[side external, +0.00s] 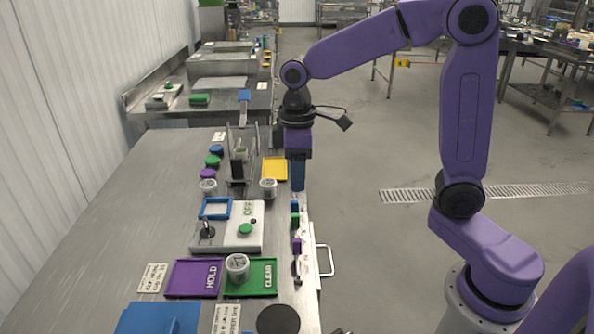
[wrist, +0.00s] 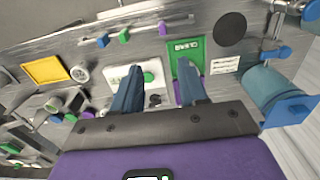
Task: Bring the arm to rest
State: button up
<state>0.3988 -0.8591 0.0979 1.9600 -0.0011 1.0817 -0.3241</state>
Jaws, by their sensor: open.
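The CLEAR tray also shows beyond the fingers in the wrist view (wrist: 186,47); the HOLD tray is mostly hidden there.
A white box (side external: 254,238) with a green button, a lever and an OFF label stands mid-table. Coloured pieces (side external: 296,245) line the right edge by a handle (side external: 325,260). A black disc (side external: 278,320) lies at the front.

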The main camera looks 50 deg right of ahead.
jog(key=s+d+f+n, duration=0.1)
jog(key=s, duration=1)
jog(key=s+d+f+n, duration=0.2)
jog(key=s, duration=1)
jog(key=shift+s+f+n, duration=0.2)
jog(key=shift+f+n, duration=0.1)
